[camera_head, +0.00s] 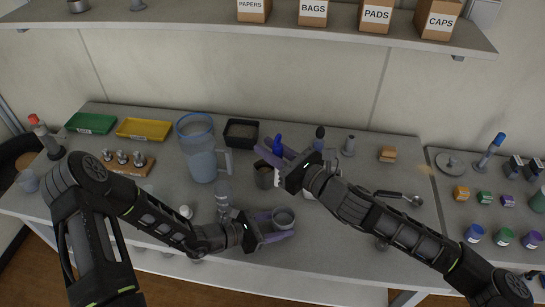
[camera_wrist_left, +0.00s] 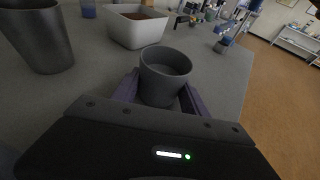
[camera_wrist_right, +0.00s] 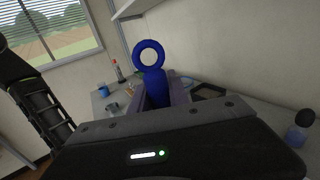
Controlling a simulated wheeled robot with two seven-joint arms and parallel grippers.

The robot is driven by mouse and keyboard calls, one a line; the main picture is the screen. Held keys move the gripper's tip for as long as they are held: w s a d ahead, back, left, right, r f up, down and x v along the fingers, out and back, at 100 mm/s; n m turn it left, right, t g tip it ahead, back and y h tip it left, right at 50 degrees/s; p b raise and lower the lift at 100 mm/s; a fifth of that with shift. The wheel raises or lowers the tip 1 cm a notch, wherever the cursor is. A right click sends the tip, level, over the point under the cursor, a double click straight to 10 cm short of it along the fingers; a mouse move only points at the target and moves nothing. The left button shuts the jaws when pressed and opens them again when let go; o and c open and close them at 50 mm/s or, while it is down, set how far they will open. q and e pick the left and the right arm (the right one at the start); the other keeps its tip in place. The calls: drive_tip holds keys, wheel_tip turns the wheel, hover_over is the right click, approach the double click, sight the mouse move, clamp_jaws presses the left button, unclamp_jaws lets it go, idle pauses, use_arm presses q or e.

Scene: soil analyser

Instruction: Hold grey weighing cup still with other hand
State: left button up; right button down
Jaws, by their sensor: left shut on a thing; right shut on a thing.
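The grey weighing cup (camera_head: 284,218) stands upright near the front edge of the bench. My left gripper (camera_head: 272,227) is shut on it, with purple fingers on either side. In the left wrist view the cup (camera_wrist_left: 165,77) sits between the fingers, and its inside looks empty. My right gripper (camera_head: 277,158) is shut on a blue tool with a ring-shaped end (camera_wrist_right: 152,75), held above the bench behind the cup. The tool's lower end is partly hidden in the head view, so I cannot tell its shape.
A dark grey beaker (camera_head: 264,177) stands behind the cup. A white tub of soil (camera_wrist_left: 137,28) is close by, mostly hidden by my right gripper in the head view. A clear jug (camera_head: 199,150), a black tray (camera_head: 241,134) and a weight block (camera_head: 130,163) stand further left.

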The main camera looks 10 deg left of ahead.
drive_tip(key=shift+w+a+r, duration=0.45)
drive_tip(key=shift+w+a, duration=0.05)
drive_tip(key=shift+w, duration=0.2)
drive_tip(key=shift+w+a+r, duration=0.4)
drive_tip(key=shift+w+a, duration=0.05)
drive_tip(key=shift+w, duration=0.25)
use_arm(q)
drive_tip(key=o, duration=1.6)
drive_tip(key=shift+o, duration=0.2)
drive_tip(key=shift+a, duration=0.1)
drive_tip(key=v, duration=1.2)
drive_tip(key=shift+s, duration=0.1)
